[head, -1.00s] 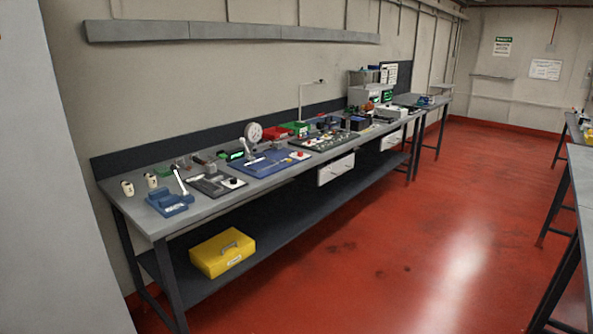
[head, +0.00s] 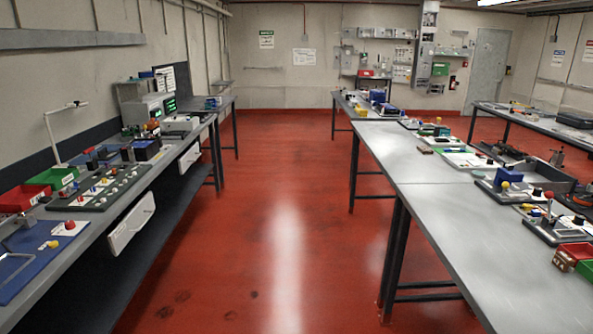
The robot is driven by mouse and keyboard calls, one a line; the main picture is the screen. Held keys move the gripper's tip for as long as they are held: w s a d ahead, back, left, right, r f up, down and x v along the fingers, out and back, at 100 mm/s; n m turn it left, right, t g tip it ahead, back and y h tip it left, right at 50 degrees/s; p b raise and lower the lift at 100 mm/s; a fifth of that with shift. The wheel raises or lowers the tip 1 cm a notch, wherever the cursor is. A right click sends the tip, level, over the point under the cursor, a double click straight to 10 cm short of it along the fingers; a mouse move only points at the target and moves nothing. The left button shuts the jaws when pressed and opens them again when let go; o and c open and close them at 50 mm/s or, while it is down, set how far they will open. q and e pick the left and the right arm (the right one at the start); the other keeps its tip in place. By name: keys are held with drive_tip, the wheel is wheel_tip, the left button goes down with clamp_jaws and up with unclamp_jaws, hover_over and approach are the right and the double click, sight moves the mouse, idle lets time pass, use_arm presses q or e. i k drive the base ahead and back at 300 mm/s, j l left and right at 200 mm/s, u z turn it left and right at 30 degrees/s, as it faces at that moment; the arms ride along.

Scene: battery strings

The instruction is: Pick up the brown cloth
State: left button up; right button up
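I cannot make out a brown cloth anywhere in the head view. Small items on the far benches are too small to tell apart. Neither of my grippers shows in the view.
A long workbench (head: 122,210) with panels, bins and instruments runs along the left wall. Grey tables (head: 440,215) with devices stand on the right. The red floor (head: 270,210) between them is a clear aisle.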

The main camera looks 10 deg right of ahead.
sight(424, 149)
drive_tip(key=i+z, duration=0.35)
drive_tip(key=i, duration=1.85)
drive_tip(key=i+z, duration=0.1)
drive_tip(key=i, duration=0.6)
drive_tip(key=i+z, duration=0.15)
drive_tip(key=i, duration=0.5)
drive_tip(key=i+j+z, duration=0.1)
drive_tip(key=i, duration=0.6)
drive_tip(key=i+l+z, duration=0.6)
drive_tip(key=i, duration=0.25)
drive_tip(key=k+j, duration=0.05)
drive_tip(key=j, duration=0.05)
